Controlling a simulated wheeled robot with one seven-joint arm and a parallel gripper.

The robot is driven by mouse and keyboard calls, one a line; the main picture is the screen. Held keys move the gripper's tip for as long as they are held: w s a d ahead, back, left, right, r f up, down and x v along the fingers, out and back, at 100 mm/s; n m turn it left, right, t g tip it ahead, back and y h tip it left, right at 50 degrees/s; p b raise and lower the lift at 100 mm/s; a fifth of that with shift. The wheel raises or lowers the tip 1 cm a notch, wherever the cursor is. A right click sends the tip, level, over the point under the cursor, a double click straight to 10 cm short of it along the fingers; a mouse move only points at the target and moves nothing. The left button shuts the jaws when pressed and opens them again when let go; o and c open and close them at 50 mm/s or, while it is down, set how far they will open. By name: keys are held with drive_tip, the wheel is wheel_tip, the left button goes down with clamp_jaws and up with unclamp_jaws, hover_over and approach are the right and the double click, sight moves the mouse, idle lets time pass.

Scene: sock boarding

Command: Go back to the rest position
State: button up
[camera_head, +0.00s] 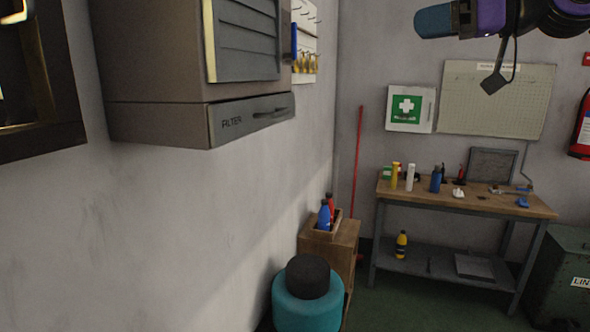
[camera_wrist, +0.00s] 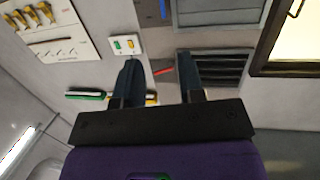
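My gripper (camera_wrist: 158,78) shows in the wrist view with its two dark fingers apart. Nothing is seen held between them. Beyond the fingers are a wall, a small white plate with green and yellow marks (camera_wrist: 126,45) and a grey louvred cabinet (camera_wrist: 215,68). In the head view, part of my purple and black arm is raised at the top right; the fingertips cannot be made out there.
The filter cabinet (camera_head: 195,122) juts from the left wall. A workbench (camera_head: 470,203) with bottles and small items stands at the back right. A teal drum (camera_head: 307,310) and a wooden cabinet (camera_head: 343,245) stand low by the left wall. A dark green bin (camera_head: 562,280) is at right.

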drive_tip(key=s+d+f+m+t+h, duration=0.1)
drive_tip(key=s+d+f+m+h, duration=0.1)
drive_tip(key=s+d+f+h, duration=0.3)
drive_tip(key=s+d+f+m+h, duration=0.1)
drive_tip(key=s+f+m, duration=0.15)
drive_tip(key=s, duration=0.45)
drive_tip(key=s+d+f+m+g+h, duration=0.1)
drive_tip(key=s+f+m+h, duration=0.3)
drive_tip(key=f, duration=0.5)
drive_tip(key=s+d+f+m+g+h, duration=0.2)
drive_tip(key=s+f+m+g+h, duration=0.1)
drive_tip(key=f, duration=0.6)
drive_tip(key=shift+s+d+f+m+h, duration=0.25)
drive_tip(key=shift+s+f+m+h, duration=0.1)
drive_tip(key=shift+s+h, duration=0.25)
